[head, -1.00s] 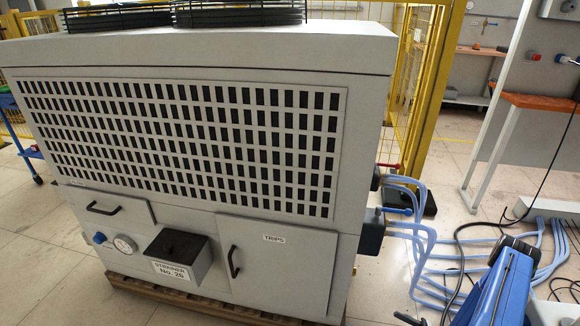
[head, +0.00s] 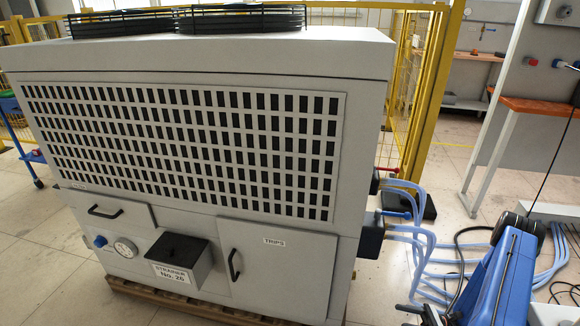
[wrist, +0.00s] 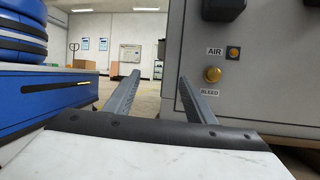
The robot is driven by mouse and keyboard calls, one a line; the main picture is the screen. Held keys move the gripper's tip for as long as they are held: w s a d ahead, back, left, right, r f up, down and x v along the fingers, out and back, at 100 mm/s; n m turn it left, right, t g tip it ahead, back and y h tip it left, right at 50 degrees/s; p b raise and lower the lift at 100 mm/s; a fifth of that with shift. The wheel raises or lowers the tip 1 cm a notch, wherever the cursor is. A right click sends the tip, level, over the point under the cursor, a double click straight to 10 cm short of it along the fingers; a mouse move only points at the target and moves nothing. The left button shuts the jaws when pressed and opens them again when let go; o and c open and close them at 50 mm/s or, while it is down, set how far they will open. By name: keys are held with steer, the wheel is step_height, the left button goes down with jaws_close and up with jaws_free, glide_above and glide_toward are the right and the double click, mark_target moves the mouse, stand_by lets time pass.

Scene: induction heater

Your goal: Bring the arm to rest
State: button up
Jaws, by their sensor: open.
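My gripper (wrist: 160,76) is open and empty in the wrist view. No contact with the panel shows. In the head view my blue arm is at the lower right, and a dark part of its end shows at the bottom edge, too cut off to read.
The large grey cabinet (head: 290,270) with a STRAINER box (head: 180,262) and TRIPS door fills the head view. Blue hoses (head: 405,235) and dark cables run over the floor to its right. A yellow fence (head: 425,100) stands behind. An orange-topped bench (head: 535,105) is at the right.

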steer(key=a+r+n+g+h, duration=0.4)
steer(key=r+n+h, duration=0.15)
steer(key=r, duration=0.85)
steer(key=a+r+n+g+h, duration=0.3)
steer(key=r+n+h, duration=0.25)
steer(key=r, duration=0.85)
steer(key=s+a+r+n+t+h, duration=0.3)
steer(key=s+r+n+t+h, duration=0.1)
steer(key=s+r, duration=0.5)
steer(key=s+a+r+n+t+h, duration=0.3)
steer(key=s+r+t+h, duration=0.4)
steer(key=s+r, duration=0.3)
steer(key=shift+a+r+n, duration=0.4)
steer(key=shift+r, duration=1.5)
